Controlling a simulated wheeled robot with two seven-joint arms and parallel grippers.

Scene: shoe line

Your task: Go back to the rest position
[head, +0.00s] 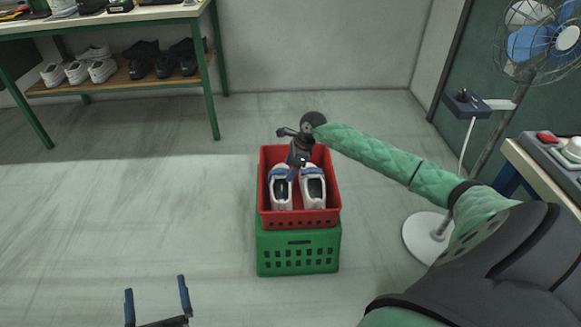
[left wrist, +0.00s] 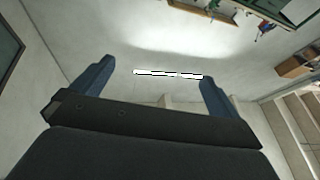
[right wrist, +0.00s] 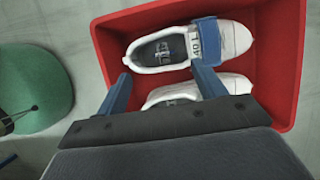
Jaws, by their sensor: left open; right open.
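My right gripper (head: 292,172) is open over the red crate (head: 328,218), at the far end of a pair of white shoes. In the right wrist view the open fingers (right wrist: 162,75) overlap the near part of the shoes; contact cannot be told. One white shoe (head: 313,190) and the other white shoe (head: 281,194) lie side by side in the crate.
The red crate stands on a green crate (head: 298,268). A rack (head: 150,82) with shoes on its lower shelf is at the back left. A fan (head: 545,40) and a bench (head: 545,165) stand at the right. The floor at left is clear.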

